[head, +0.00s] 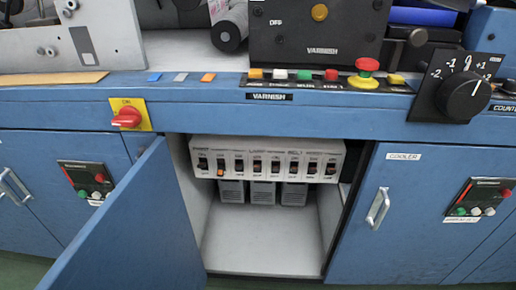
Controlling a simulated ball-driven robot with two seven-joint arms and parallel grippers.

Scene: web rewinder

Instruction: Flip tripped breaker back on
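A white breaker box (268,146) is mounted at the top inside an open cabinet in the middle of the head view. A row of several black breakers runs across its front, each with small print that I cannot read. The second breaker from the left (220,167) shows an orange patch at its lower part and looks different from the others. The blue cabinet door (135,235) is swung open towards me on the left. Neither of my grippers is in view.
Grey boxes (265,192) sit under the breakers, above a bare cabinet floor (262,245). A red rotary switch (127,117), an emergency button (366,70) and a black dial (464,94) are on the machine above. The closed cooler door (405,215) is at right.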

